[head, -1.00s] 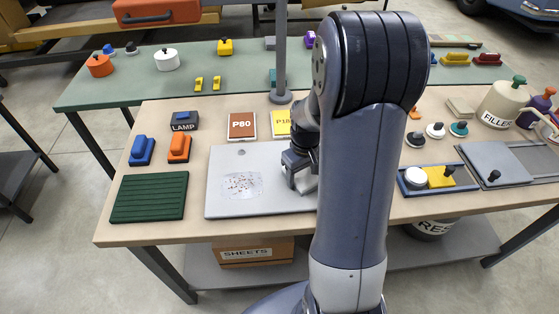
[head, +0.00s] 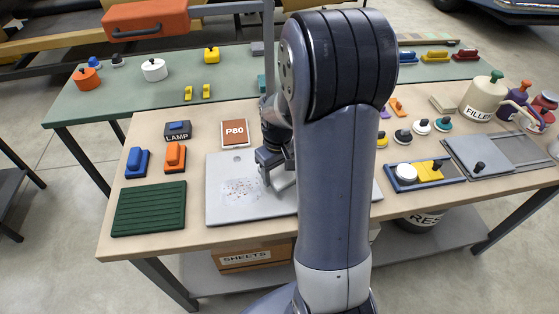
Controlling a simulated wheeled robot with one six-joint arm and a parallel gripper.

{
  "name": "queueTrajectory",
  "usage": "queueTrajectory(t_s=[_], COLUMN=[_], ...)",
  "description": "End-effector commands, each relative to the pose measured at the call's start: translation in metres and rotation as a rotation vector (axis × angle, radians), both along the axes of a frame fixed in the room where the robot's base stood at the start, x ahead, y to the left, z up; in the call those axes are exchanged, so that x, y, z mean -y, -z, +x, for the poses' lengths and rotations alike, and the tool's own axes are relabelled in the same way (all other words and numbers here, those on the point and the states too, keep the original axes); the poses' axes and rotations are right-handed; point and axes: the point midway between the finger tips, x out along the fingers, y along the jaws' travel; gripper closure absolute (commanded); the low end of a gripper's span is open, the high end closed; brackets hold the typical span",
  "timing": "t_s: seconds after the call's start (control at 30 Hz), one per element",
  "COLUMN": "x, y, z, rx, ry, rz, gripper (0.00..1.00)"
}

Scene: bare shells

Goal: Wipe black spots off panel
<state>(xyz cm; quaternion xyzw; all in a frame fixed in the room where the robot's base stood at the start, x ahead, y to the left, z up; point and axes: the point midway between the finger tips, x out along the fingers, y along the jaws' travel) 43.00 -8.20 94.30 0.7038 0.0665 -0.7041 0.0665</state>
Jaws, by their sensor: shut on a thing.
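The grey panel (head: 222,168) lies flat on the wooden table, left of my arm. A pale patch with small dark spots (head: 240,190) is on its left half. My gripper (head: 268,182) is just right of the spots, low over the panel. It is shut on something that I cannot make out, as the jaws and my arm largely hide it. I cannot tell whether it touches the panel. My arm also hides part of the panel's right side.
A green ribbed mat (head: 150,208) lies left of the panel. Blue (head: 137,162) and orange (head: 175,157) blocks, the LAMP box (head: 177,130) and the P80 sheet (head: 235,133) lie behind. A blue tray (head: 455,178) is at right. A grey post (head: 268,60) rises behind my gripper.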

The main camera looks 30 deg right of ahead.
Motion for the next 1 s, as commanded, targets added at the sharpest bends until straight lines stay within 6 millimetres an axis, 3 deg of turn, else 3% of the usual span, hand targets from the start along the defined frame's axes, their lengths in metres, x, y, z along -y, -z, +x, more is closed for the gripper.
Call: queueTrajectory(t_s=[0.43,1.0], x=[-0.006,-0.007], y=[-0.043,-0.046], z=[0.003,0.003], rx=[0.001,0.001], ry=[-0.001,0.000], rz=[0.000,-0.001], gripper=[0.64,0.64])
